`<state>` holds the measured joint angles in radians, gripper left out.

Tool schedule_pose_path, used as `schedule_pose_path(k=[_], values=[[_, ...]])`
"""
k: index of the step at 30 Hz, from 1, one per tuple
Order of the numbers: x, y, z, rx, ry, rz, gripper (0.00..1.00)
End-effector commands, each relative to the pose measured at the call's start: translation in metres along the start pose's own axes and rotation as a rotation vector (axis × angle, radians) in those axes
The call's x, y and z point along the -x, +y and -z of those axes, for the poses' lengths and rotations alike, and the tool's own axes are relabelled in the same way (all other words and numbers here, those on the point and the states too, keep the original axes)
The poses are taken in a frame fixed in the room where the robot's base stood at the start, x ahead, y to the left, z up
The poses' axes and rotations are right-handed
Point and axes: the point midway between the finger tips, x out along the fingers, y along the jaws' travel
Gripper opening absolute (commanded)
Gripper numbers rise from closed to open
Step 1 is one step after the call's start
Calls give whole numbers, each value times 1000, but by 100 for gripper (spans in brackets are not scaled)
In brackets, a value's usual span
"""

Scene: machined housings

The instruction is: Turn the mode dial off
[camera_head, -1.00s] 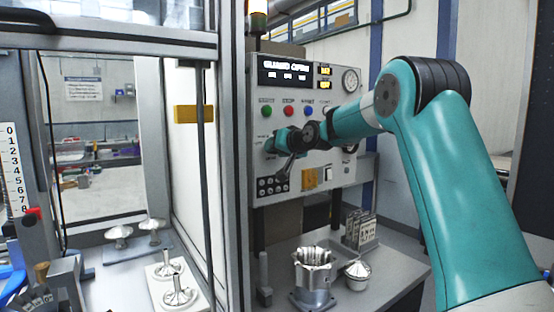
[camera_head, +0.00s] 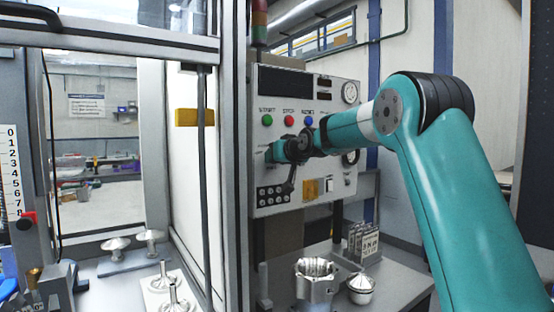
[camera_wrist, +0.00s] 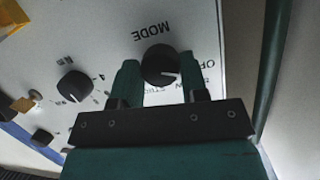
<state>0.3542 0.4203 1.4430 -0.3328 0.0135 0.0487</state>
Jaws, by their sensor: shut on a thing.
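The black round mode dial (camera_wrist: 160,64) is on the light panel, under upside-down "MODE" lettering in the wrist view. A white mark shows at its right side, toward the partly hidden "OF…" lettering. My gripper (camera_wrist: 158,68) is shut on the dial, one finger on each side. In the head view my gripper (camera_head: 272,153) reaches the left part of the control panel (camera_head: 340,125) and hides the dial. The panel's display (camera_head: 282,82) is dark.
Green, red and blue buttons (camera_head: 289,120) sit above my gripper. Other black knobs (camera_wrist: 75,86) are beside the dial. A metal housing (camera_head: 314,280) and a domed part (camera_head: 361,288) stand on the table below. A grey frame post (camera_head: 232,150) rises at the left.

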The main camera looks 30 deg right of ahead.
Motion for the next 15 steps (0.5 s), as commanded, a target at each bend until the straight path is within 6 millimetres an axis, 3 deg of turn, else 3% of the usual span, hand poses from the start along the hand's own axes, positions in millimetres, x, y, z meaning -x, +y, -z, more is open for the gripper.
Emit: schedule_pose_path(k=[1,2,5,15], values=[[0,2,-1,0,-2,-3,17],[0,2,-1,0,-2,-3,45],[0,1,-1,0,-1,-2,66],[4,0,0,0,1,0,66]])
